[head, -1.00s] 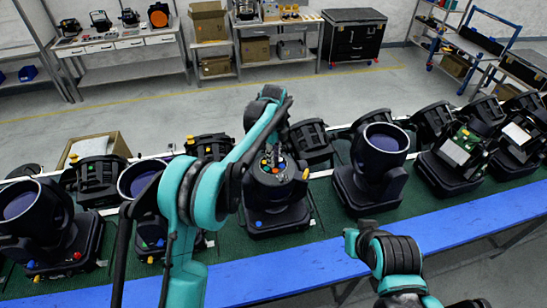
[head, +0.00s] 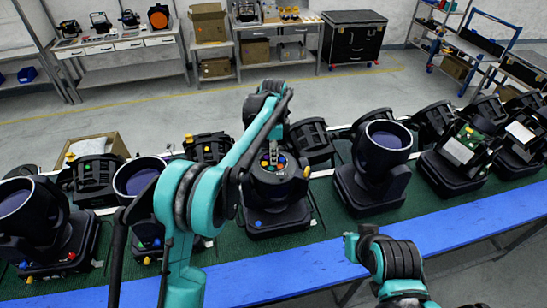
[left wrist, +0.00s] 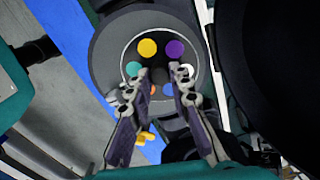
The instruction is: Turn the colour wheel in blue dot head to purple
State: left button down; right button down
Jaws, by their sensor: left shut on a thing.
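The blue dot head (head: 278,215) stands on the conveyor, its open top facing up, with a blue dot on its base. Its colour wheel (head: 264,167) shows coloured discs. In the left wrist view the wheel (left wrist: 161,52) has yellow and purple discs on the far side, teal at left and white at right. Blue and orange discs are partly hidden by the fingers. My left gripper (head: 272,152) reaches down into the head and is shut on the wheel's middle; the fingertips (left wrist: 161,76) stand apart around it. My right gripper is not clearly in view.
Other par heads stand close on both sides, including an upright one (head: 380,150) at right and another (head: 135,180) at left. A blue rail (head: 440,218) runs along the conveyor's near edge. An open carton (head: 95,147) sits behind the conveyor.

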pick_arm(q)
jog(key=n+b, duration=0.1)
jog(key=n, duration=0.2)
jog(key=shift+n, duration=0.4)
jog(key=n, duration=0.3)
jog(key=shift+w+n+b, duration=0.1)
jog(key=shift+n+b, duration=0.2)
jog(key=shift+b, duration=0.1)
jog(key=n, duration=0.3)
jog(key=shift+n, duration=0.3)
jog(key=n+b, duration=0.1)
jog(key=n, duration=0.2)
jog(key=shift+n, duration=0.3)
jog(key=n, duration=0.3)
jog(key=shift+a+r+n, duration=0.1)
jog(key=shift+n, duration=0.2)
jog(key=n, duration=0.3)
jog(key=shift+n, duration=0.3)
jog(key=n, duration=0.3)
jog(key=shift+n+b, duration=0.3)
jog(key=shift+n, duration=1.8)
